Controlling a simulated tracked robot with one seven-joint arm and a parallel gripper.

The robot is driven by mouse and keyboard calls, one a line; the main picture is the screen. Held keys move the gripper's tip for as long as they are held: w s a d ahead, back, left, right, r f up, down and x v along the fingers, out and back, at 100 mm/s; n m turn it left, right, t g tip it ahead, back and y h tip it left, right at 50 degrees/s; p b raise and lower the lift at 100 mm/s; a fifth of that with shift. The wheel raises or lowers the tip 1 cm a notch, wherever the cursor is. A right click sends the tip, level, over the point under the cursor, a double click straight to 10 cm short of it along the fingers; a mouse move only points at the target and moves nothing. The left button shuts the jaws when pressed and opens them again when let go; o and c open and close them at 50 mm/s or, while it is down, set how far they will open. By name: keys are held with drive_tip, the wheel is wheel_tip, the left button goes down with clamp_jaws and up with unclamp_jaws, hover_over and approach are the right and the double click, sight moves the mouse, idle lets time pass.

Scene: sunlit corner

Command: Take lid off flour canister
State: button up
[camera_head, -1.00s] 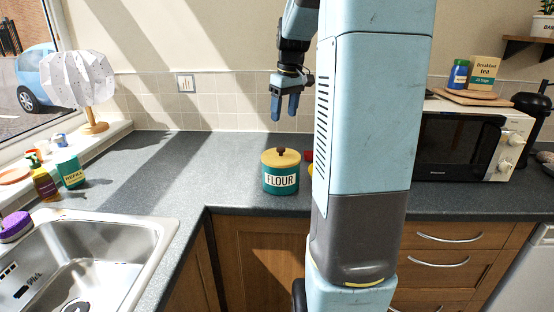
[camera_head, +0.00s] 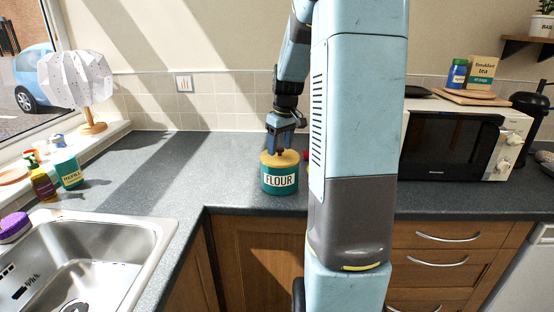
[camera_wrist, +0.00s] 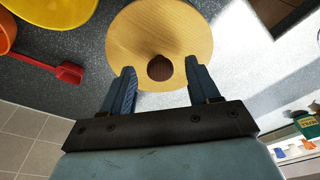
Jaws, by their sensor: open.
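The flour canister (camera_head: 279,181) is teal with a white FLOUR label and stands upright on the counter. Its wooden lid (camera_head: 268,160) is on top; the round lid also shows in the wrist view (camera_wrist: 150,35). The lid has a dark brown knob (camera_wrist: 160,68). My gripper (camera_head: 279,150) is just above the lid, pointing down. In the wrist view, my gripper (camera_wrist: 158,75) is open, with one finger on each side of the knob. A gap shows between each finger and the knob. The canister's body is hidden under the lid in the wrist view.
A red scoop (camera_wrist: 68,72) and a yellow item (camera_wrist: 5,30) lie near the canister. A microwave (camera_head: 455,145) stands to the right, and the sink (camera_head: 80,255) is at the front left. The counter left of the canister (camera_head: 190,165) is clear.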

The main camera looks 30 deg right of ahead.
drive_tip(key=shift+f, duration=0.15)
clamp_jaws()
idle(0.5)
